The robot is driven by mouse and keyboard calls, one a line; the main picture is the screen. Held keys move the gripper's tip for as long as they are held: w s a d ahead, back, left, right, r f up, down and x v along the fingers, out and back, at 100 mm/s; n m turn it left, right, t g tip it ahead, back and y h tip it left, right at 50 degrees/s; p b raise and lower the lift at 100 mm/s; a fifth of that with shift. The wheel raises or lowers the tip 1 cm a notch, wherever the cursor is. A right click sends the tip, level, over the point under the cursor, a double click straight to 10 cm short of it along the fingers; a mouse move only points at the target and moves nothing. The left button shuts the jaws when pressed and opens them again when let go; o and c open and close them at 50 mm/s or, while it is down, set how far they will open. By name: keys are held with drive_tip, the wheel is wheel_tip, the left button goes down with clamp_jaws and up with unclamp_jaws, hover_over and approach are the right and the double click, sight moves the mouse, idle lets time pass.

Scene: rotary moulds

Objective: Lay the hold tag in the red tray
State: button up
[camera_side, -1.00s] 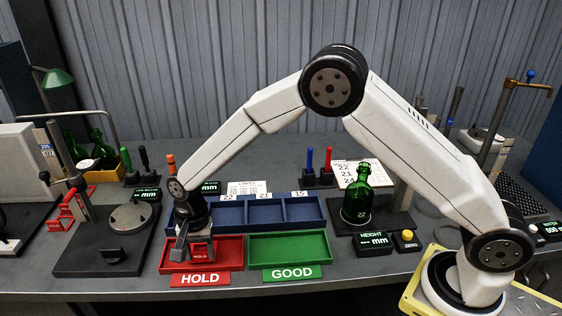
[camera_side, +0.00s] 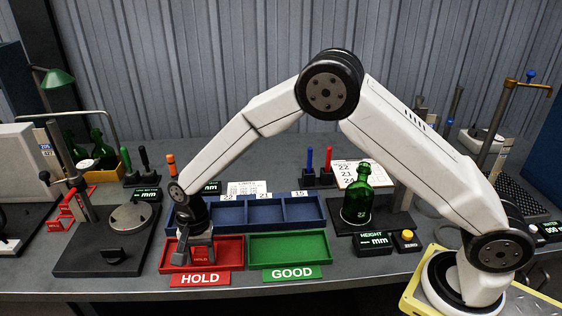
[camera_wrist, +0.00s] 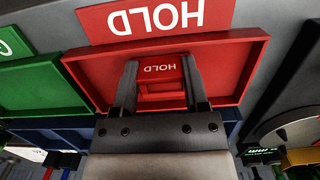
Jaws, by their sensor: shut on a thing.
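The red tray (camera_side: 232,256) lies at the front of the bench, behind a red HOLD sign (camera_side: 201,279). It fills the upper middle of the wrist view (camera_wrist: 225,62). My gripper (camera_side: 198,259) points down into the tray area, its fingers around the small red hold tag (camera_wrist: 160,64). In the wrist view the tag, lettered HOLD, sits between the two fingertips. The gripper is shut on it. The tag is within the tray's outline; I cannot tell whether it touches the tray floor. In the side view the tag shows only as a small red patch between the fingers.
A green tray (camera_side: 290,247) with a GOOD sign (camera_side: 292,273) adjoins on the right. A gauge stand (camera_side: 105,248) is at left, and a green bottle (camera_side: 357,198) stands at right.

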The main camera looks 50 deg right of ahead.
drive_tip(key=o, duration=1.3)
drive_tip(key=shift+w+d+r, duration=0.1)
drive_tip(key=shift+r, duration=1.2)
drive_tip(key=shift+w+d+r, duration=0.1)
drive_tip(key=shift+d+r, duration=0.05)
drive_tip(key=shift+r, duration=1.1)
drive_tip(key=shift+w+d+r, duration=0.1)
drive_tip(key=shift+r, duration=1.2)
drive_tip(key=s+d+n+t, duration=0.1)
drive_tip(key=s+d+n, duration=0.2)
drive_tip(key=s+d, duration=0.3)
drive_tip(key=s+d+r+n+t, duration=0.1)
drive_tip(key=s+d+n, duration=0.2)
drive_tip(key=s+d, duration=0.3)
drive_tip(key=s+d+n+t, duration=0.1)
drive_tip(key=s+d+n, duration=0.2)
drive_tip(key=s+d, duration=0.4)
drive_tip(key=shift+s+d+r+h, duration=0.1)
drive_tip(key=shift+d+r+h, duration=0.1)
drive_tip(key=shift+r+h, duration=0.15)
